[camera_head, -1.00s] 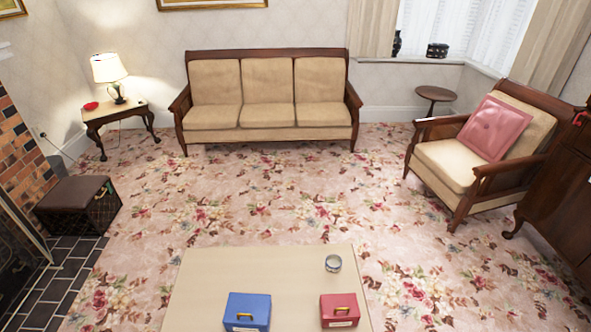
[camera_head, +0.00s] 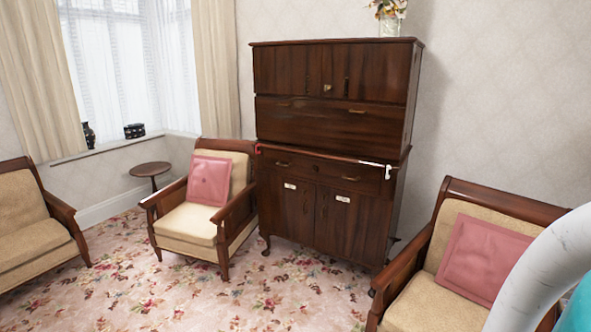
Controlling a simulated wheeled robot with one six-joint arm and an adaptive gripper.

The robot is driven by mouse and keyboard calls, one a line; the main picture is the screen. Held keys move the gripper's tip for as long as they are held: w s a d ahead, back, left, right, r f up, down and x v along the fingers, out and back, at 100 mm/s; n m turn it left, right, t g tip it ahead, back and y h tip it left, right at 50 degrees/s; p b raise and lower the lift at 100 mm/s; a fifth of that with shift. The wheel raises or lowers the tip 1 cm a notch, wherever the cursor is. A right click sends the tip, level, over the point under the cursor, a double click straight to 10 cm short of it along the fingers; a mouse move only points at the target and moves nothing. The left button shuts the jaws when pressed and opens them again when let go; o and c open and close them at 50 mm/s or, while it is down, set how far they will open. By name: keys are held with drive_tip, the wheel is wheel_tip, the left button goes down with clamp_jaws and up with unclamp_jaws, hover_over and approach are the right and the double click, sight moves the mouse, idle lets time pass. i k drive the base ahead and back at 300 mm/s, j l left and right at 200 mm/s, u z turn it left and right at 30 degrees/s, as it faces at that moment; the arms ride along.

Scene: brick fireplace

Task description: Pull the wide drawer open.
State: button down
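A tall dark wood cabinet (camera_head: 330,213) stands against the wall, right of the middle. Its wide drawer (camera_head: 325,171) is the long front just above the lower doors and looks shut. A handle (camera_head: 283,164) shows on its left part. Another wide front (camera_head: 330,120) with small handles lies higher up, between the drawer and the top doors. My gripper is not in view; only a white and teal part of my arm shows at the lower right edge.
An armchair with a pink cushion (camera_head: 209,180) stands close to the cabinet's left. Another armchair (camera_head: 455,255) stands at the right, partly in front. Flowered carpet (camera_head: 265,305) is clear before the cabinet. Small white (camera_head: 375,164) and red (camera_head: 259,149) items are at the ledge.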

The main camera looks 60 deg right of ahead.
sight(366, 179)
drive_tip(key=z, duration=1.65)
drive_tip(key=i+u, duration=0.35)
drive_tip(key=i, duration=0.35)
drive_tip(key=i+u, duration=0.15)
drive_tip(key=i, duration=0.6)
drive_tip(key=i+u, duration=0.15)
drive_tip(key=i, duration=0.55)
drive_tip(key=i+l+u, duration=0.15)
drive_tip(key=i, duration=0.55)
drive_tip(key=i+j+u, duration=0.15)
drive_tip(key=i, duration=1.3)
drive_tip(key=z, duration=1.8)
